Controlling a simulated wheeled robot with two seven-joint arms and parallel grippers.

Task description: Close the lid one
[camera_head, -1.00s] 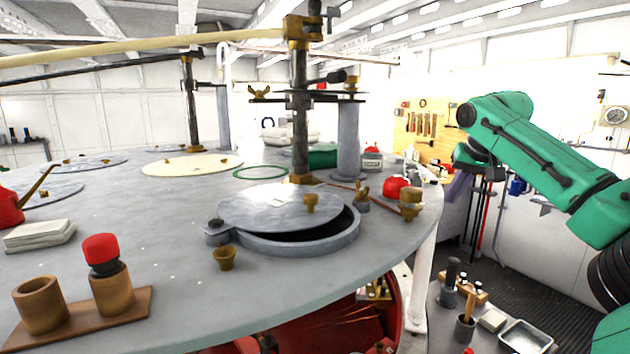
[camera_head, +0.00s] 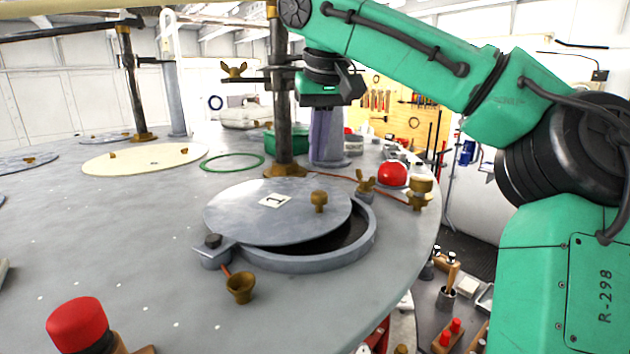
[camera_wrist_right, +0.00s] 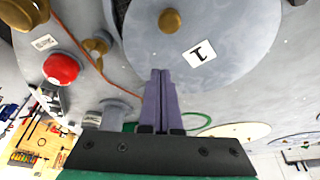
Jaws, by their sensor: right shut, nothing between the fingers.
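The round grey lid (camera_head: 240,218), with a white label marked 1 and a brass knob (camera_head: 319,201), lies flat but shifted left over its hatch ring (camera_head: 300,263). A dark crescent opening shows at the right and front. A pivot block (camera_head: 212,250) joins the ring at the left front. My right gripper (camera_head: 325,150) points down behind the lid, in front of a grey post. Its purple fingers are shut and empty. In the right wrist view the lid (camera_wrist_right: 240,30) and knob (camera_wrist_right: 171,21) lie beyond the shut fingertips, apart from them. My left gripper is out of view.
A dark upright post (camera_head: 281,130) with a brass base stands just behind the lid. A red dome (camera_head: 392,173) and brass fittings (camera_head: 420,190) sit right of the hatch. A brass cup (camera_head: 240,288) is in front.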

